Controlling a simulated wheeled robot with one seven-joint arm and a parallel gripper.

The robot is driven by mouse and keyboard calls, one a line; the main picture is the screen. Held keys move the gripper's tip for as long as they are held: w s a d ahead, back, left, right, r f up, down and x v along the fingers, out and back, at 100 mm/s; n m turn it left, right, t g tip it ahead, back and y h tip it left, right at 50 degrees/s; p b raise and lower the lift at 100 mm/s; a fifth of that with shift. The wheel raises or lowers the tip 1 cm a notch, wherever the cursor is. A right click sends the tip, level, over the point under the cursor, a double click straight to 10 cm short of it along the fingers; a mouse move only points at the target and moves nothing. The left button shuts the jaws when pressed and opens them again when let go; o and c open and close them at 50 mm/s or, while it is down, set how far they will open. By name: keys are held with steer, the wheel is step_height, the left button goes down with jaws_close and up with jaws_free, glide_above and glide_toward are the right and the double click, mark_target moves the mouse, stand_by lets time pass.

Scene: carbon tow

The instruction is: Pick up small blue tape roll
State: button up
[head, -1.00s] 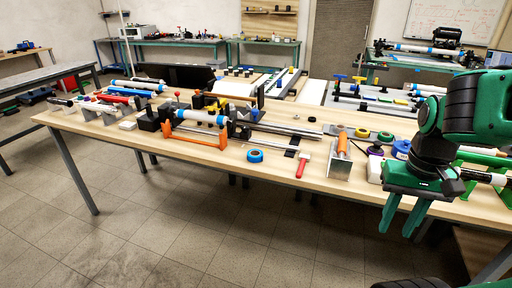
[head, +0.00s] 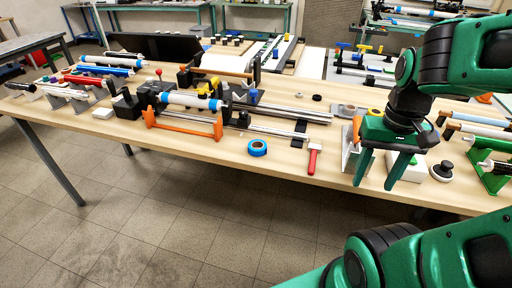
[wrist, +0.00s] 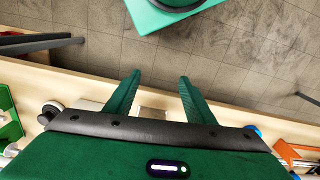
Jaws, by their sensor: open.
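The small blue tape roll (head: 257,148) lies flat on the wooden table near its front edge, in the head view. My gripper (head: 376,188) hangs to the right of it, fingers pointing down, over the table's front edge. The two green fingers are apart with nothing between them. In the wrist view the fingers (wrist: 159,82) stand spread over the table edge and the floor. A bit of blue, perhaps the tape roll (wrist: 253,130), shows at the right behind the gripper body.
A red-handled tool (head: 313,158) lies between the tape roll and my gripper. An orange frame (head: 183,124) stands left of the roll. A white-and-black knobbed part (head: 441,171) sits right of my gripper. The tabletop (head: 225,158) just in front of the roll is bare.

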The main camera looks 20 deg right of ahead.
steer(key=o, duration=0.3)
steer(key=w+a+n, duration=0.1)
steer(key=w+n, duration=0.1)
steer(key=w, duration=0.2)
steer(key=w+a+r+n+t, duration=0.1)
steer(key=w+n, duration=0.1)
steer(key=w, duration=0.1)
steer(key=w+a+n, duration=0.1)
steer(key=w+n, duration=0.1)
steer(key=w, duration=0.2)
steer(key=shift+w+a+r+n+y, duration=0.2)
steer(key=shift+w+r+n+y, duration=0.1)
steer(key=shift+n+y, duration=0.1)
steer(key=shift+o, duration=0.2)
steer(key=n+t+y, duration=0.2)
steer(key=n+y, duration=0.1)
steer(key=n, duration=0.7)
glide_toward(260, 142)
steer(key=a+f, duration=0.1)
steer(key=s+a, duration=0.1)
steer(key=shift+s+a+f, duration=0.15)
steer(key=shift+a+f, duration=0.15)
steer(key=shift+f, duration=0.1)
steer(key=shift+w+d+x, duration=0.15)
steer(key=shift+x, duration=1.4)
steer(key=shift+w+d+x, duration=0.1)
steer(key=shift+d+x, duration=0.05)
steer(key=shift+x, duration=1.4)
steer(key=c, duration=1.1)
